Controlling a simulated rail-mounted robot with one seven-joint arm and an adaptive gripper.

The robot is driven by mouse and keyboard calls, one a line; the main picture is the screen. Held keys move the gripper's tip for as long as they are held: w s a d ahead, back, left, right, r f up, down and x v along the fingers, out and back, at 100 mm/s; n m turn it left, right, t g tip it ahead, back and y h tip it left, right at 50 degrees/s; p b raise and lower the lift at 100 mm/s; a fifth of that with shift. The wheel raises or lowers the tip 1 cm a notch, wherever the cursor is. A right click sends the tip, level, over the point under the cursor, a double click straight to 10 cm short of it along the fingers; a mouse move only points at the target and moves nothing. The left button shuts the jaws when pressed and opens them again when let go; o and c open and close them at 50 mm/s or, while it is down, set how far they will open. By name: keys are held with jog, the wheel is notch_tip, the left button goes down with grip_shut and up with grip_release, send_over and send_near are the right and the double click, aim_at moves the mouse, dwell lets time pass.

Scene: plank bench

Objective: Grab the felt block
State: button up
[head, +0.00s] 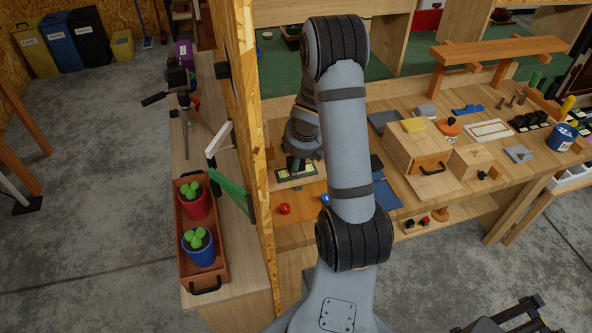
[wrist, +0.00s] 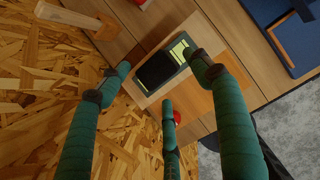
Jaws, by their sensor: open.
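A dark, rounded block, which looks like the felt block (wrist: 157,69), lies on a small wooden-framed board (wrist: 150,98) with a green and yellow face. In the head view the board (head: 283,175) is on the bench beside the plank wall, and the block on it is mostly hidden by my gripper (head: 297,163). In the wrist view my gripper (wrist: 155,86) has teal fingers spread open above the board, one on each side of the block and a third in front. No finger clearly touches the block.
A chipboard wall (head: 246,120) rises close on the left of the board. A red ball (head: 284,208) lies just in front of it. Blue pieces (head: 385,194) and a wooden drawer box (head: 419,160) stand to the right.

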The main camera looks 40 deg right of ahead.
jog(key=shift+x, duration=0.8)
jog(key=shift+r, duration=0.1)
jog(key=shift+c, duration=0.3)
jog(key=shift+s, duration=0.15)
jog(key=c, duration=1.1)
jog(key=shift+c, duration=0.2)
